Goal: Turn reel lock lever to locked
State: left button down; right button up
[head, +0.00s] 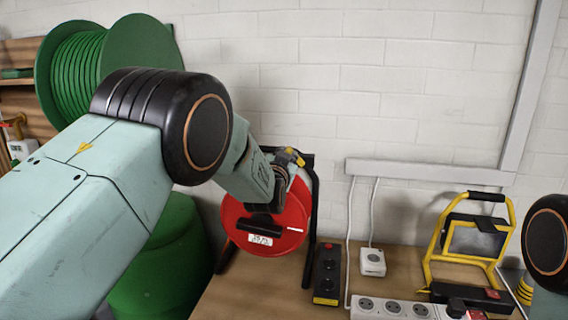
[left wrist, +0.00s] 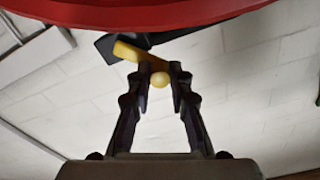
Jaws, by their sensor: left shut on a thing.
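A red cable reel (head: 268,225) stands in a black frame on the wooden bench; its red rim (left wrist: 150,14) crosses the top of the left wrist view. The reel lock lever (left wrist: 128,51) is yellow with a round yellow knob (left wrist: 160,79). My left gripper (left wrist: 160,72) is shut on the lever, its two dark fingertips on either side of it near the knob. In the head view my left gripper (head: 282,172) is at the top of the reel and mostly hides the lever. My right gripper is out of view; part of my right arm shows at the right edge.
A yellow-framed work light (head: 430,245) stands further right. A large green hose reel (head: 75,75) hangs at the upper left.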

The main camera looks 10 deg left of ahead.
pick_arm(q)
jog(key=shift+d+r+m+b, duration=0.25)
jog(key=shift+d+m, duration=0.3)
jog(key=shift+m, duration=0.9)
jog(key=shift+d+r+m+b, duration=0.3)
jog(key=shift+d+m, duration=0.3)
jog(key=shift+m, duration=0.9)
jog(key=shift+d+r+m+b, duration=0.25)
jog(key=shift+d+m, duration=0.3)
jog(key=shift+m, duration=0.9)
jog(key=c, duration=1.2)
grip_release()
jog(key=shift+d, duration=0.1)
